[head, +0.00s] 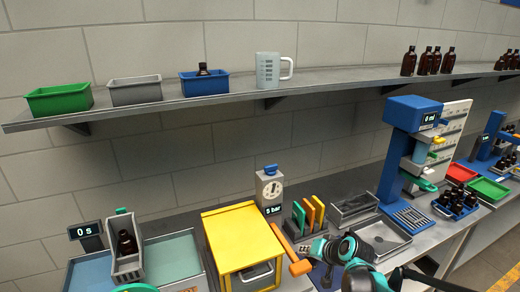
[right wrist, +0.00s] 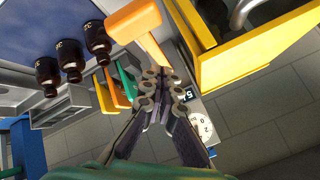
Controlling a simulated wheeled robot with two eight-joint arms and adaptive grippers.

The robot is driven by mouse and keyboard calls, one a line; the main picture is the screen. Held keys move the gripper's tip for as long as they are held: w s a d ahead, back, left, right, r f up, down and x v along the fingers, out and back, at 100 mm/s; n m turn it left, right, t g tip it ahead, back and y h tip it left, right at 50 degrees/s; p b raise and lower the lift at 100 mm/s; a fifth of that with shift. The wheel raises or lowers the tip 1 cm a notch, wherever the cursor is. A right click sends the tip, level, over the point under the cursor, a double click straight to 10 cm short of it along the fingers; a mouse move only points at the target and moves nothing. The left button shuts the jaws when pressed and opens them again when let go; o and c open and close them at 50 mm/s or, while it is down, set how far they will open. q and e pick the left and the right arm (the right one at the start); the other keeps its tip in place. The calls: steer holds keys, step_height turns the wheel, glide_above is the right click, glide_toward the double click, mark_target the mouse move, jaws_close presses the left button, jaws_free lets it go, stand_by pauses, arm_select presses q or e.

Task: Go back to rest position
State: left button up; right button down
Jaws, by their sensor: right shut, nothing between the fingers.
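My right gripper (head: 312,247) is shut and empty above the bench, just right of the orange mallet (head: 301,267). In the right wrist view its fingers (right wrist: 162,78) meet, with nothing between them, and the mallet (right wrist: 133,20) shows beyond. My left gripper does not show. Amber bottles (head: 435,61) stand upright on the wall shelf. One bottle (head: 127,243) sits in a grey holder at the left. More bottles (head: 460,198) stand in a blue rack at the right.
A yellow box (head: 229,224) and a gauge (head: 270,189) stand left of my right gripper. Colored-handled tools (head: 314,211) are close behind it. A blue dispenser (head: 414,111) rises to the right. The shelf (head: 340,78) carries bins and a measuring jug (head: 268,70).

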steer(key=s+f+n+h+b, duration=0.1)
steer(key=s+f+b, duration=0.2)
steer(key=s, duration=0.5)
steer(key=s+f+n+h+b, duration=0.1)
steer(key=s+b, duration=0.3)
steer(key=s, duration=0.4)
steer(key=s+f+n+g+h+b, duration=0.1)
steer(key=s+f+b, duration=0.3)
steer(key=s, duration=0.4)
steer(key=shift+s+f+n+h, duration=0.15)
steer(key=shift+f+n+h, duration=0.15)
steer(key=shift+n+h, duration=0.1)
stand_by(0.7)
steer(key=w+r+m+y+p, duration=0.1)
steer(key=w+r+p, duration=0.3)
steer(key=w, duration=0.4)
steer(key=w+r+m+y+p, duration=0.1)
steer(key=w+r+p, duration=0.3)
steer(key=w, duration=0.4)
steer(key=w+r+m+t+y+p, duration=0.1)
steer(key=w+r+p, duration=0.3)
steer(key=w, duration=0.5)
steer(key=shift+m+y+p, duration=0.4)
steer(key=shift+y+p, duration=0.1)
steer(key=shift+p, duration=0.1)
